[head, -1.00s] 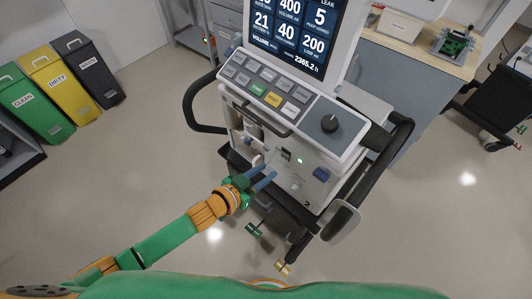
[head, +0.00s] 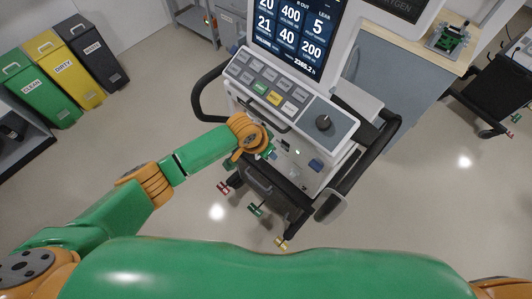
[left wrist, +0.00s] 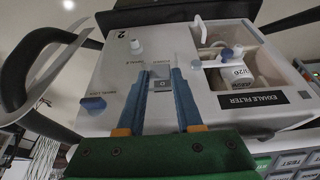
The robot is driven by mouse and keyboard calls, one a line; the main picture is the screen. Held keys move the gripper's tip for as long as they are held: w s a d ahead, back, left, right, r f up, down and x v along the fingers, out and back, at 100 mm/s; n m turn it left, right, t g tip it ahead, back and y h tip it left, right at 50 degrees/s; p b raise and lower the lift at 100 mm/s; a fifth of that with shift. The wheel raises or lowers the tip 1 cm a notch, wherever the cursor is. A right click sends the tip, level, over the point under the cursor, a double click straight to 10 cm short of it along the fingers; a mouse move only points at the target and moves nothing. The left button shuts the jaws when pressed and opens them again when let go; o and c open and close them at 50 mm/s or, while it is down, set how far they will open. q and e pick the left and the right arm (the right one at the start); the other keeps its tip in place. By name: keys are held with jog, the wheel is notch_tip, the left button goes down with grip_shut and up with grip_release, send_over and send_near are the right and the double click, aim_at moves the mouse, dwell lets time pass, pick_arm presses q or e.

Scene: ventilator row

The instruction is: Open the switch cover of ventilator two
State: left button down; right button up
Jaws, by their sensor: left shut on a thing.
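Ventilator two (head: 298,100) stands ahead of me with its screen, key panel and dial facing up. The left wrist view shows its white front panel (left wrist: 115,70), marked with a "2". My left gripper (left wrist: 160,76) is at this panel, its two blue fingers close together on either side of a small grey switch cover (left wrist: 162,85). It is shut on the cover. The cover's hinge and how far it is lifted cannot be made out. In the head view my left wrist hides most of the fingers and the cover. My right gripper is not in view.
Beside the fingers are a blue knob (left wrist: 93,103), a white port and an open recess labelled exhale filter (left wrist: 253,99). Black handles (head: 362,152) flank the ventilator. Bins stand at left and a counter (head: 400,40) at right. The floor between is clear.

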pick_arm(q)
jog(key=shift+w+d+r+g, duration=0.15)
jog(key=shift+w+r+g, duration=0.05)
jog(key=shift+r+g, duration=0.1)
jog(key=shift+y, duration=0.3)
jog(key=c, duration=0.6)
grip_release()
jog(key=shift+w, duration=0.1)
jog(key=shift+o, duration=0.2)
jog(key=v, duration=0.7)
jog(key=shift+d, duration=0.1)
